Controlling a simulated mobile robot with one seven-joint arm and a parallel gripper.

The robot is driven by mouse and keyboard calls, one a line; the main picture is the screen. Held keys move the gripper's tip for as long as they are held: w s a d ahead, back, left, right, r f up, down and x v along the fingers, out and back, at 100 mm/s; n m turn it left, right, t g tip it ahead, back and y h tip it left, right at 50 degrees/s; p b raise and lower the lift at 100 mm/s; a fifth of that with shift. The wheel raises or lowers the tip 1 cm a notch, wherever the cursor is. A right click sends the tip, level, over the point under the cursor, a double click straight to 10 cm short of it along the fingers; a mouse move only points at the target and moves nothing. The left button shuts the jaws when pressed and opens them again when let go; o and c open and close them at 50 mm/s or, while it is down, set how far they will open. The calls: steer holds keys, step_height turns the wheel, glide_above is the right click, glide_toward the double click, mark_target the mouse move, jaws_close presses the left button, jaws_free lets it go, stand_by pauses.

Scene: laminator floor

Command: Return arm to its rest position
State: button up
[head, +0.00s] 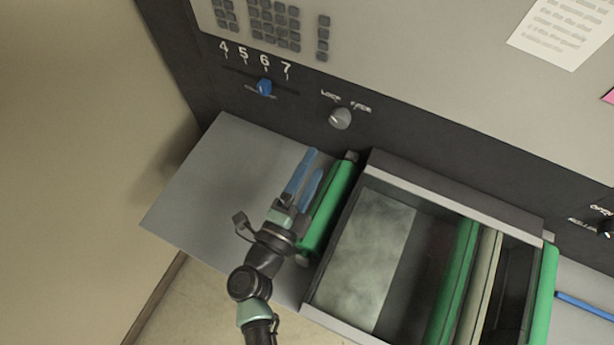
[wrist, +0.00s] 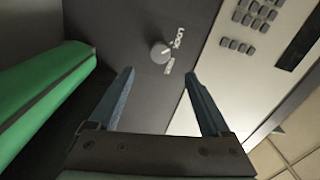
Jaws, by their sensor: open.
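My gripper (head: 306,178) has two blue fingers and is over the grey side shelf of the machine, just left of a green roller. In the wrist view my gripper (wrist: 160,90) is open, with nothing between its fingers. Beyond the fingertips are the dark panel and a round grey knob (wrist: 161,53) with lettering around it. The knob (head: 340,118) also shows in the head view, above and to the right of the fingertips and apart from them. My arm reaches up from the bottom of the head view.
A green roller (head: 329,207) is close to the right of my gripper. Beside it is an open bay (head: 430,172) with more rollers. A blue slider (head: 264,87) stands near 6 on the panel. The grey shelf (head: 215,180) is bare to the left.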

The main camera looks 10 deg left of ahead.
steer(key=shift+v, duration=0.9)
